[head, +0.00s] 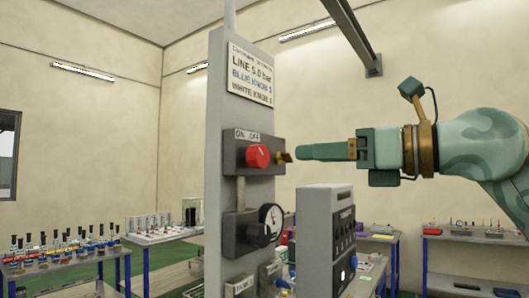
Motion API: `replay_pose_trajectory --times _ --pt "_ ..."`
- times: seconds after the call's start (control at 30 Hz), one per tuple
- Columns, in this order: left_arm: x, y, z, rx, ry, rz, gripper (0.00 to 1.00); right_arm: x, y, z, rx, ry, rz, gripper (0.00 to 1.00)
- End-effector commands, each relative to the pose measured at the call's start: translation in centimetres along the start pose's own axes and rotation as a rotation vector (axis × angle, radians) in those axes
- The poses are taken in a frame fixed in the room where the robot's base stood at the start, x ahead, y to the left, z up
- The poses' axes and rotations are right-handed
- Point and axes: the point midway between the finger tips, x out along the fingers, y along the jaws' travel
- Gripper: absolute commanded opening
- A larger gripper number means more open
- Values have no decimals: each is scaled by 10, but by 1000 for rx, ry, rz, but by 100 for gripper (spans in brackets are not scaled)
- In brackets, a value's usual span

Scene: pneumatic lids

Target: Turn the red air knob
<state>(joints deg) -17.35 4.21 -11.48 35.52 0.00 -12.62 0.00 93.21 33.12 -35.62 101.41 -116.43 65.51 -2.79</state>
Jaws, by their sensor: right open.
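The red air knob (257,156) sits on the front of a dark valve box on a grey post, below an "ON OFF" label (247,135). A faint pale mark shows on the knob, but I cannot tell surely which way it points. My right gripper (300,153) comes in from the right, with its green finger pointing left at about the knob's height. It is open, empty and apart from the knob. A small brass fitting (284,157) shows between its tip and the valve box. My left gripper is out of view.
Below the knob are a black knob (259,235) and a round gauge (271,219). A grey control cabinet (318,238) stands right of the post, below my right gripper. A sign (250,74) hangs above. Benches with bottles (65,252) are at the left.

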Motion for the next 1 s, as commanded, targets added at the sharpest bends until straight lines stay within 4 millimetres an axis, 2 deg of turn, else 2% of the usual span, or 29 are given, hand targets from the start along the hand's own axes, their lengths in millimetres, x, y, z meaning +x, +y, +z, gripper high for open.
replay_pose_trajectory --times 0.03,0.2,0.4,0.6,0.83,0.87,1.0 --pt "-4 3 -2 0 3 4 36 14 1 2 2 1 4 58" --pt "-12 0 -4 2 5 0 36 56 1 2 2 0 3 58" --pt "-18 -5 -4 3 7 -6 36 90 0 2 1 -1 2 58" --pt "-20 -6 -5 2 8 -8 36 103 0 0 0 -1 0 58" --pt "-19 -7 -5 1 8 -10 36 103 0 0 0 -1 -1 58" --pt "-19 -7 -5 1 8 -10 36 103 0 0 0 -1 -1 53" --pt "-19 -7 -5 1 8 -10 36 103 0 0 0 -1 0 14"
